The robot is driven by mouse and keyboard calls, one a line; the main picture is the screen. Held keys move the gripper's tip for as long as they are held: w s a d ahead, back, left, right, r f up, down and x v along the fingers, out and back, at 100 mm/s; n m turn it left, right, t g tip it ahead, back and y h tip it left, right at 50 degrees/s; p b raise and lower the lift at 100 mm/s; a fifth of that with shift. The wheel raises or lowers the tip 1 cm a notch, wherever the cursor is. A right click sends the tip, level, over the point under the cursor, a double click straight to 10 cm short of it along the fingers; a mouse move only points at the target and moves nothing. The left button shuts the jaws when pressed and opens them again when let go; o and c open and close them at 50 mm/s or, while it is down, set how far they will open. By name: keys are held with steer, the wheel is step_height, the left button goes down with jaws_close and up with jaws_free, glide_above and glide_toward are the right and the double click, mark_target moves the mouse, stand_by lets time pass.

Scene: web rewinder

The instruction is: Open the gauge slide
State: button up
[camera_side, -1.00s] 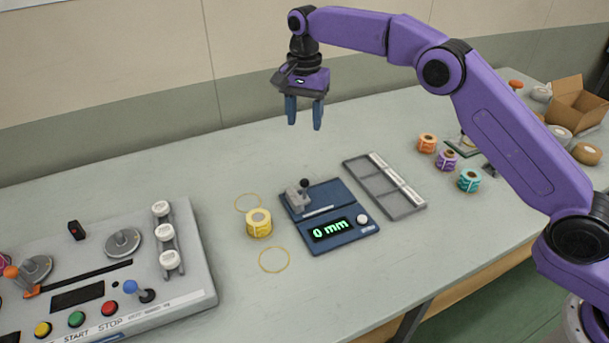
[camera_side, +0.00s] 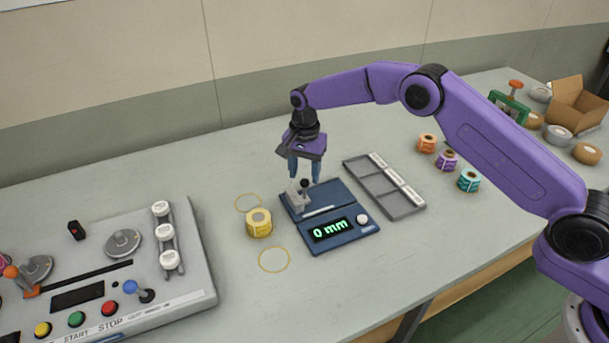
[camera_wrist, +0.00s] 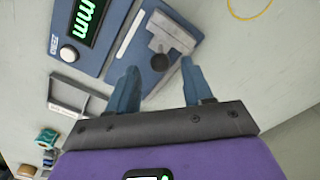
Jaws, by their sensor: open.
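The blue gauge (camera_side: 333,226) lies on the table with its display reading 0 mm. Its grey slide (camera_side: 296,199) with a black knob (camera_side: 304,184) sits at the gauge's left end. In the wrist view the grey slide (camera_wrist: 170,36) and black knob (camera_wrist: 160,62) lie just beyond the fingers. My gripper (camera_side: 304,174) is open and empty, pointing down, with its fingertips close around or just above the knob. I cannot tell whether they touch it. In the wrist view the knob shows between the two fingers of my gripper (camera_wrist: 157,82).
A yellow roll (camera_side: 259,223) stands left of the gauge between two yellow rings. A grey divided tray (camera_side: 408,210) lies to the right. Orange, purple and teal rolls (camera_side: 447,161) stand further right. A control panel (camera_side: 190,290) fills the left side.

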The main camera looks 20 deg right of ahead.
steer(key=shift+f, duration=0.9)
jaws_close()
steer(key=d, duration=0.9)
steer(key=shift+d, duration=0.1)
steer(key=shift+c, duration=0.9)
jaws_free()
steer(key=shift+o, duration=0.9)
